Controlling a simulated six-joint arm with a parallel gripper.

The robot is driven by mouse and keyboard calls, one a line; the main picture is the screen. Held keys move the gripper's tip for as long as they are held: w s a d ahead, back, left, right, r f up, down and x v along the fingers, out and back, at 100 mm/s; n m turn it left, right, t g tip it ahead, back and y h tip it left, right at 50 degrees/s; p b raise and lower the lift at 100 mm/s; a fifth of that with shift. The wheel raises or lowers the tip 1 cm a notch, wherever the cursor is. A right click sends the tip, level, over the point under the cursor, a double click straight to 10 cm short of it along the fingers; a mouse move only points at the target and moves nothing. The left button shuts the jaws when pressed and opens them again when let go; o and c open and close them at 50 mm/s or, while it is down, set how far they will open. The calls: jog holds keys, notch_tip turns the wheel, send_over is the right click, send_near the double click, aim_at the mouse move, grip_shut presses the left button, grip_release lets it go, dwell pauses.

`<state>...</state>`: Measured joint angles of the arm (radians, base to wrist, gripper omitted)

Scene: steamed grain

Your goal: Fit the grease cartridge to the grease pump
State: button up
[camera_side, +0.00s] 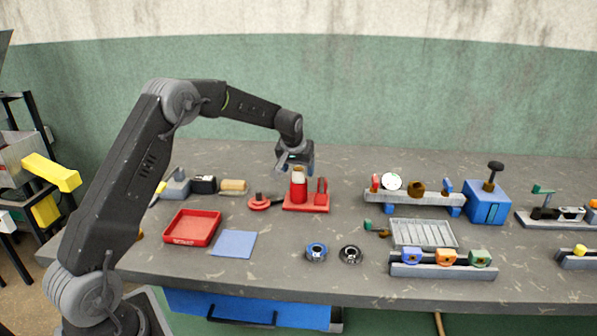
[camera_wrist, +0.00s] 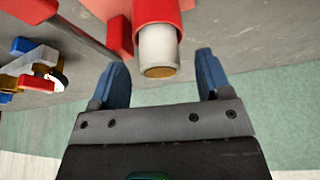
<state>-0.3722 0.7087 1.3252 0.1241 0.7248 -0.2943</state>
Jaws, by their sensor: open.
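The grease pump has a red barrel (camera_side: 299,188) standing upright on a red base (camera_side: 316,208). A pale cartridge with a tan end (camera_side: 299,172) stands upright in the barrel's top, its upper part sticking out. In the wrist view the cartridge (camera_wrist: 158,45) shows between the blue fingers of my gripper (camera_wrist: 160,60), with clear gaps on both sides. My gripper (camera_side: 297,166) is open, pointing down just above and around the cartridge's top, holding nothing. How deep the cartridge sits is hidden by the barrel. A red round part with a dark handle (camera_side: 259,202) lies left of the base.
A tan cylinder (camera_side: 233,186) lies behind left. A red tray (camera_side: 193,227) and blue mat (camera_side: 234,244) lie front left; two rings (camera_side: 316,252) front centre. A grey rack with a dial (camera_side: 391,182) and a blue box (camera_side: 487,203) stand right. Bare table lies behind the pump.

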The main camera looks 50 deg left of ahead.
jog(key=v, duration=1.2)
jog(key=s+d+r+m+t+h, duration=0.1)
jog(key=s+d+r+m, duration=0.15)
jog(key=s+d, duration=0.5)
jog(key=s+d+r+m, duration=0.1)
jog(key=s+d+r, duration=0.3)
jog(key=s+d, duration=0.3)
jog(key=s+d+f+m, duration=0.1)
jog(key=s+d+f, duration=0.1)
jog(key=s, duration=0.6)
jog(key=s+d+f+m+h, duration=0.1)
jog(key=s+d, duration=0.3)
jog(key=s, duration=0.5)
jog(key=shift+s+f+m+t+h, duration=0.3)
jog(key=shift+f+m+t, duration=0.1)
jog(key=shift+f+m, duration=0.35)
